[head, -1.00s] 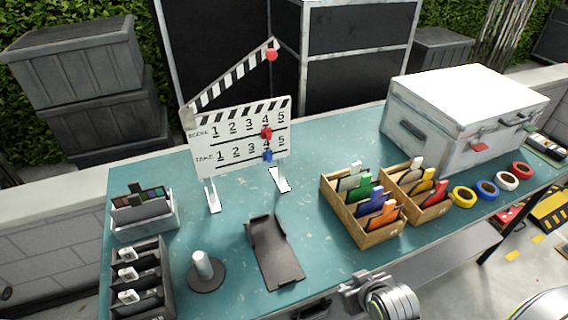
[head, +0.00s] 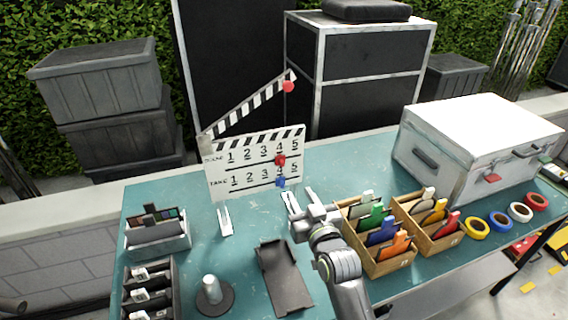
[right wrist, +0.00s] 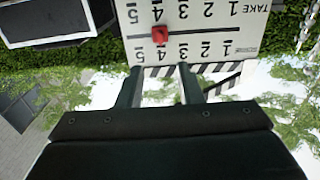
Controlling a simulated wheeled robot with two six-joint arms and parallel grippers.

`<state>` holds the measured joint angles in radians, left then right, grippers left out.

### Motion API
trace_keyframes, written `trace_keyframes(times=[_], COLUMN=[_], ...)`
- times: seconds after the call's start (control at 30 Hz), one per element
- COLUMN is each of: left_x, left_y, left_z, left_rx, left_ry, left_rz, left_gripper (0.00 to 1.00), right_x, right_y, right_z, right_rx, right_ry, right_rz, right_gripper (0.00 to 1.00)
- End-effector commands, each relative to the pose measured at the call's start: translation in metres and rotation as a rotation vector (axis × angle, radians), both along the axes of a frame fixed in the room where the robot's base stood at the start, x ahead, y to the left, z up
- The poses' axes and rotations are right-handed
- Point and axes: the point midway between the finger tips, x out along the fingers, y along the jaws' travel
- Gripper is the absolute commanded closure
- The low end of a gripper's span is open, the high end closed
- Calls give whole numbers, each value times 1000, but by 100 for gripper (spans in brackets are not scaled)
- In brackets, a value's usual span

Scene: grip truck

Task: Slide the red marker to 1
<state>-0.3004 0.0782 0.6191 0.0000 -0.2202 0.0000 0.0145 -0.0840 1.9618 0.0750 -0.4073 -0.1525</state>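The white clapperboard (head: 222,172) stands on the table with a row of numbers for SCENE and one for TAKE. The red marker (head: 280,160) sits on the upper SCENE slot, under the 4. The blue marker (head: 281,182) is on the TAKE slot below, also near the 4. My right gripper (head: 299,202) is in front of the board's lower right side. In the right wrist view, upside down, its two fingers (right wrist: 160,72) are apart with nothing between them. The red marker (right wrist: 160,34) lies beyond the fingertips, lined up with the gap. My left gripper is out of view.
Wooden boxes of coloured cards (head: 372,268) stand right of my right arm. A white case (head: 480,130) and tape rolls (head: 475,228) are farther right. A black tray (head: 284,280), a round-based post (head: 212,294) and a dark card rack (head: 150,290) are in front.

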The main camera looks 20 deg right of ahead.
Motion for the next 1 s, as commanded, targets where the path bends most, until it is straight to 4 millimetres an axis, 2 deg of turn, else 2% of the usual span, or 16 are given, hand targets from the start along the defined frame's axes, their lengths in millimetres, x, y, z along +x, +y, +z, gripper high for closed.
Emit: trace_keyframes(times=[0.1, 0.6, 0.8, 1.0], left_x=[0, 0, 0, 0], left_y=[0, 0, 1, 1], left_z=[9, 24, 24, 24], left_rx=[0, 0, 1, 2], left_ry=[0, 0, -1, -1], left_rz=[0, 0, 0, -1], left_gripper=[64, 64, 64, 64], right_x=[21, 100, 122, 131], right_y=[1, 3, 4, 4], right_z=[3, 2, 0, 0], right_rx=[-3, -3, -1, -1], right_ry=[0, 0, 0, 2], right_rz=[1, 0, 0, -1], right_gripper=[67, 67, 67, 67])
